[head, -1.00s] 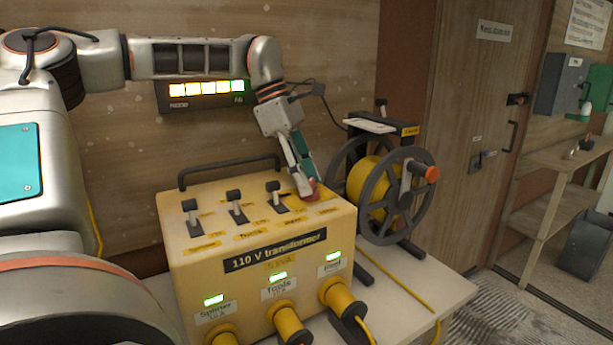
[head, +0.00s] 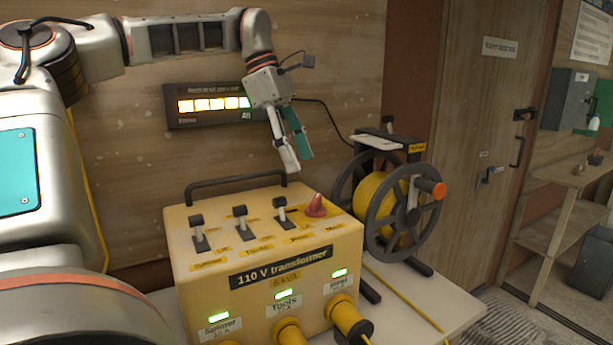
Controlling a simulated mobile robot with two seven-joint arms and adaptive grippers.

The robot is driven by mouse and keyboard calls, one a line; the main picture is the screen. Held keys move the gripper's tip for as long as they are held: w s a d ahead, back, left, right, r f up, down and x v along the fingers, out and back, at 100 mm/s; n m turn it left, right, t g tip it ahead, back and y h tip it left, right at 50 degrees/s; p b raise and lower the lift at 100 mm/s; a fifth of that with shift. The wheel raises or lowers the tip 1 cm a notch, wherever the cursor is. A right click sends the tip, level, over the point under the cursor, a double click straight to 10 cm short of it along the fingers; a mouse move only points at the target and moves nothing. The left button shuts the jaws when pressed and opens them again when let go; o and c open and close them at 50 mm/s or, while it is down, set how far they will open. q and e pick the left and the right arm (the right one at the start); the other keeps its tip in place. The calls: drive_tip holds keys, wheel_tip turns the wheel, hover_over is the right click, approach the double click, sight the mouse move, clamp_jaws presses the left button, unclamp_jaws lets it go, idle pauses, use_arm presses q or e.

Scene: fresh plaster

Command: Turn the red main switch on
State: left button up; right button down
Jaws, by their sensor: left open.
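The red main switch (head: 316,206) is a red knob on the top right of the yellow 110 V transformer box (head: 290,246). It stands uncovered, and its handle points up and slightly right. My left gripper (head: 298,164) is open and empty above the box, up and left of the red switch and apart from it. Three black-tipped toggle levers stand in a row left of the red switch; the nearest to it is this lever (head: 281,208). Green lights (head: 285,293) are lit on the box front. My right gripper is not in view.
A black carrying handle (head: 235,184) runs along the box's back edge. A cable reel (head: 390,205) stands close on the right. A lit panel (head: 213,105) is on the wall behind my gripper. Yellow plugs (head: 345,312) stick out in front.

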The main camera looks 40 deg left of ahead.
use_arm(q)
drive_tip(key=shift+v, duration=1.45)
drive_tip(key=shift+f, duration=0.1)
